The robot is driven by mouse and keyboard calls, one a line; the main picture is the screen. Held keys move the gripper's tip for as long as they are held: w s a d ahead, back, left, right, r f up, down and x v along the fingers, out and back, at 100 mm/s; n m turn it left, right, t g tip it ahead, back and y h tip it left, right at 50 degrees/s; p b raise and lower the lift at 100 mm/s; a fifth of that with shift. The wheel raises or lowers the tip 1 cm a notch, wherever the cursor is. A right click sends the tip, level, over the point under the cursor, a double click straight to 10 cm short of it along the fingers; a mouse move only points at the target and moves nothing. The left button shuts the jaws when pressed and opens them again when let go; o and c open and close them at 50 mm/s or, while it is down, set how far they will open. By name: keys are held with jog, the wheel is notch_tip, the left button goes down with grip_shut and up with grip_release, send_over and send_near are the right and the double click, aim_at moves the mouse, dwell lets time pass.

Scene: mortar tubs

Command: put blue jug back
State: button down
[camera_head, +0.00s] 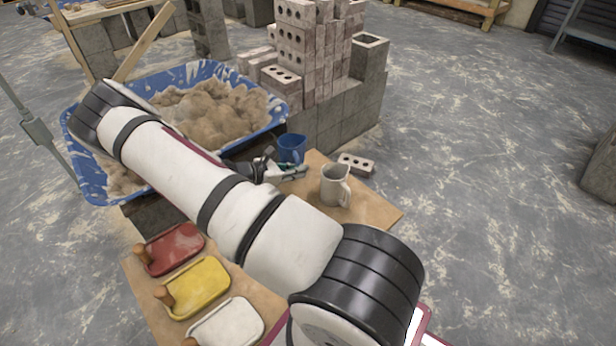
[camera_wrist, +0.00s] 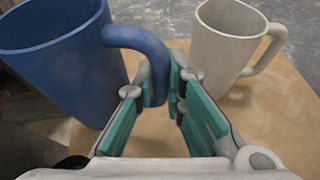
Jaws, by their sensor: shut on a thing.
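The blue jug (camera_head: 291,148) stands upright near the back end of the wooden board, close to the blue tub. In the wrist view the blue jug (camera_wrist: 62,65) is at the left, with its handle reaching right between my fingers. My gripper (camera_head: 296,172) is shut on this handle, and it also shows in the wrist view (camera_wrist: 160,92). I cannot tell whether the jug's base touches the board. A beige jug (camera_head: 335,186) stands on the board just right of my gripper; it also shows in the wrist view (camera_wrist: 228,45).
A blue tub (camera_head: 275,122) of mortar lies behind my arm. Red (camera_head: 175,248), yellow (camera_head: 198,287) and white (camera_head: 228,323) floats lie on the board (camera_head: 375,210) at the front left. A loose brick (camera_head: 356,163) and stacked blocks (camera_head: 345,115) stand behind.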

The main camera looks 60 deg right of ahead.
jog(key=shift+s+d+f+b, duration=0.3)
jog(key=shift+d+f+b, duration=0.1)
jog(key=shift+d+f, duration=0.2)
jog(key=shift+s+d+f+b, duration=0.35)
jog(key=shift+d+f, duration=0.2)
jog(key=shift+f, duration=0.1)
jog(key=shift+s+d+f+b, duration=0.3)
jog(key=shift+d+f+b, duration=0.1)
jog(key=shift+d+f, duration=0.2)
jog(key=shift+f, duration=0.2)
jog(key=c, duration=1.7)
grip_release()
jog(key=shift+o, duration=0.2)
